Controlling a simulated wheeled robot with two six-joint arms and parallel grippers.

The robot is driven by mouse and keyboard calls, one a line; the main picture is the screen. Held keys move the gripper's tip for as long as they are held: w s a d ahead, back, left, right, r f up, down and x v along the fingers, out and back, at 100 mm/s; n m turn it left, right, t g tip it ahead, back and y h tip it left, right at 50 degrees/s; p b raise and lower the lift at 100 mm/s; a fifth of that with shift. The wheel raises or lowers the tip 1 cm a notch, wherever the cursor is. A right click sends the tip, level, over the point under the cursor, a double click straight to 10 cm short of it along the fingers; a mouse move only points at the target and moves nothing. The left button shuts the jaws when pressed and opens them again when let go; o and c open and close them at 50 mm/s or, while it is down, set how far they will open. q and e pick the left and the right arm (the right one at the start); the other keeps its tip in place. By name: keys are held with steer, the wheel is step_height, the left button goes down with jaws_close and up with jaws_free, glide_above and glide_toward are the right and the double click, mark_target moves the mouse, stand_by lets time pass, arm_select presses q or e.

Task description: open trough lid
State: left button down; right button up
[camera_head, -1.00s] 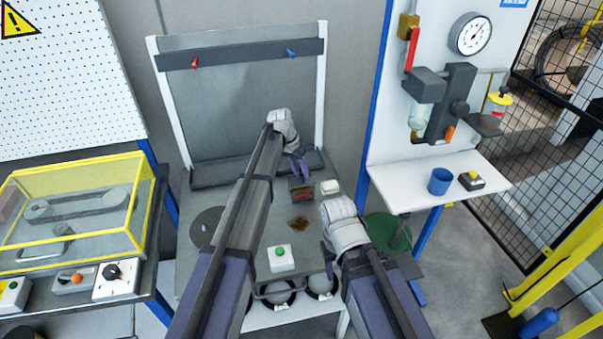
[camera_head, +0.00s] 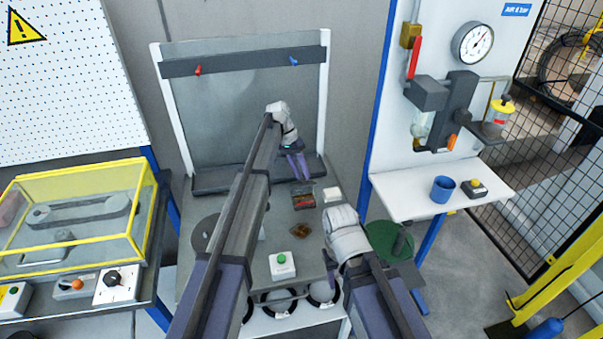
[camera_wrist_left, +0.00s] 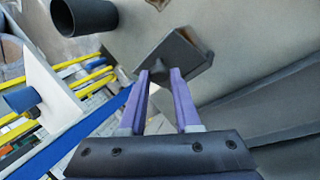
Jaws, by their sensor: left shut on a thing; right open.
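The trough (camera_head: 303,202) is a small dark box at the middle of the bench, with red showing inside. Its dark lid (camera_head: 302,188) is tilted up at the back edge; it also shows in the left wrist view (camera_wrist_left: 182,52) as a dark square plate. My left gripper (camera_head: 304,178) reaches down from behind the trough, its purple fingertips (camera_wrist_left: 161,72) shut on the lid's edge. My right gripper (camera_head: 330,268) is low over the bench's front right, open and clear of the trough; its fingers are mostly hidden by my wrist.
A green-button box (camera_head: 282,265) stands nearer. A panel with red and blue pegs (camera_head: 245,62) rises behind. A yellow-framed case (camera_head: 75,215) stands left.

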arm_select(q)
steer(key=c, duration=0.6)
jaws_free()
steer(key=p+v, duration=0.7)
steer(key=v, duration=0.1)
steer(key=shift+f, duration=0.1)
